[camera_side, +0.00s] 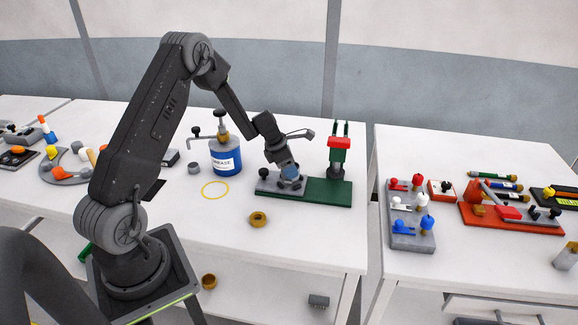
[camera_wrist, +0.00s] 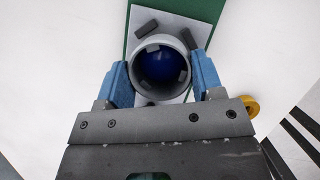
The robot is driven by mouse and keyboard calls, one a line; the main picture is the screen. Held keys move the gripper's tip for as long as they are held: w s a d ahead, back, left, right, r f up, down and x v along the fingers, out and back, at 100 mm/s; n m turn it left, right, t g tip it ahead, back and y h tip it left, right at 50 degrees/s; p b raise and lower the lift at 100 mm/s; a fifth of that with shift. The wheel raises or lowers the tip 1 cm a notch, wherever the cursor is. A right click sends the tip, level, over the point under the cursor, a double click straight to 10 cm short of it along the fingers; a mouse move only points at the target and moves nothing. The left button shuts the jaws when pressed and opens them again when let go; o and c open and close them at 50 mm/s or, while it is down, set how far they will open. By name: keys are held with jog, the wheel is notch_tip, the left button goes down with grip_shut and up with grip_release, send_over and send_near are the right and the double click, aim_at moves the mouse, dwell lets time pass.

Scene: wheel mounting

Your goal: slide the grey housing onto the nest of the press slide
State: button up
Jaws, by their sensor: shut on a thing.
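The grey housing (camera_wrist: 138,78) is a round open ring between the blue fingers of my gripper (camera_wrist: 160,82) in the wrist view. My gripper is shut on it. A blue round surface shows inside its bore. The press slide (camera_wrist: 172,20) is a light grey plate with dark blocks around the housing. In the side view my gripper (camera_side: 289,174) is low over the slide (camera_side: 266,187), and the housing is mostly hidden by the fingers. The nest is covered by the housing. I cannot tell whether the housing is seated or just above it.
The slide lies on a green base (camera_side: 330,192) with a red-headed press (camera_side: 340,143) at its right. A blue grease can (camera_side: 226,158) stands behind left. A brass ring (camera_side: 258,219) lies in front, also in the wrist view (camera_wrist: 247,106). A yellow circle (camera_side: 215,190) marks clear table.

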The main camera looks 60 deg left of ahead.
jog(key=shift+f, duration=0.15)
jog(key=shift+f, duration=0.35)
jog(key=shift+f, duration=0.35)
jog(key=shift+f, duration=0.3)
dwell(0.4)
jog(key=o, duration=1.1)
jog(key=v, duration=1.4)
